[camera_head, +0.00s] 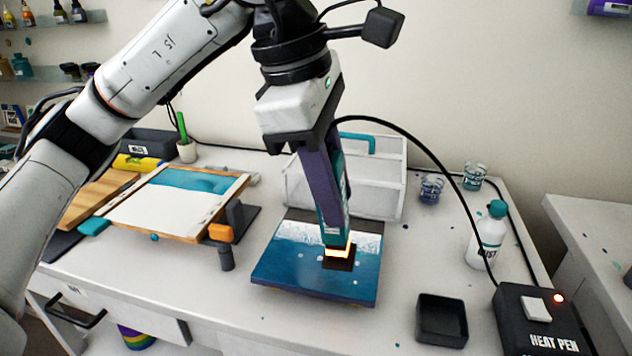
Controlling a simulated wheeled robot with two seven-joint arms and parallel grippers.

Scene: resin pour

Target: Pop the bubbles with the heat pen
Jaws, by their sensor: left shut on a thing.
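My left gripper (303,142) is shut on the heat pen (324,190), a purple and teal tool with a black cable at its top. The pen points down, slightly tilted, and its tip glows orange-white. The tip is over the blue and white resin panel (300,272), near its right-middle part; I cannot tell whether it touches the surface. Small pale spots, likely bubbles (320,257), show on the blue part near the tip. The pen's base box (540,322) at the lower right is marked HEAT PEN and has a lit red light. My right gripper is not in view.
A small black square tray (442,320) lies right of the panel. A white bottle with a teal cap (487,236) and two small cups (431,188) stand at the right. A white caddy (385,180) is behind the pen. A tilted board (170,205) stands at the left.

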